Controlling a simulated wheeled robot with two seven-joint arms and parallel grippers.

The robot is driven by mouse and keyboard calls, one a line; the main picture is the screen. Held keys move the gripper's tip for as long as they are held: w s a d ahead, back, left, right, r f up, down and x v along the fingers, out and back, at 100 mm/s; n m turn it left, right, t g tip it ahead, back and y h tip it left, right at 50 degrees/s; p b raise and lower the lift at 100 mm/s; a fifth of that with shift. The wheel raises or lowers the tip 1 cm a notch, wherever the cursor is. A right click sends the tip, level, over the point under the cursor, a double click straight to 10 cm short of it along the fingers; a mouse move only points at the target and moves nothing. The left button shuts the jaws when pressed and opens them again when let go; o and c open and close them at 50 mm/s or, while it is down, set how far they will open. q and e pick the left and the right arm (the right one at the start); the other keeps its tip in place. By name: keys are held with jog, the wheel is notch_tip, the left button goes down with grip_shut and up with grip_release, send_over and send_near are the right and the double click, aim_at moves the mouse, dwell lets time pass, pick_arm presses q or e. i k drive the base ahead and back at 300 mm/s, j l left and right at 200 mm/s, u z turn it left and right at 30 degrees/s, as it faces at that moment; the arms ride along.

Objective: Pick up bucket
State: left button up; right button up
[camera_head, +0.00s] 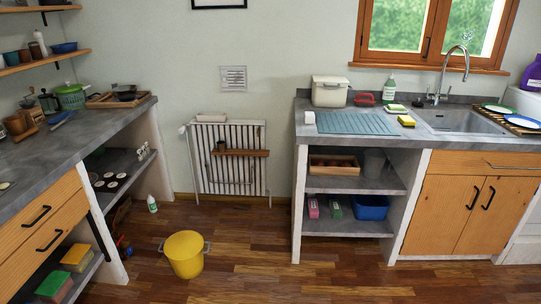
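A yellow bucket (184,262) stands upright on the wooden floor, a little left of the picture's middle, in the gap between the two counters. It has a grey handle fitting on each side of its rim. Its inside looks yellow and no contents show. A second, grey bucket-like container (374,163) stands on the upper shelf under the right counter. Neither of my grippers shows in the head view.
The left counter (85,125) and the right counter (300,133) flank the bucket. Small items lie by the left counter's foot. The floor (260,260) right of the bucket is clear.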

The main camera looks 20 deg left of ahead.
aim_at(184, 250)
jog(key=i+u, duration=0.1)
jog(key=i, duration=0.4)
jog(key=i+l+u, duration=0.15)
jog(key=i, duration=0.3)
jog(key=i+l+u, duration=0.1)
jog(key=i, duration=0.4)
jog(key=i+l+u, duration=0.2)
jog(key=i+u, duration=0.2)
jog(key=i+l+u, duration=0.35)
jog(key=i+l, duration=0.05)
jog(key=i, duration=0.1)
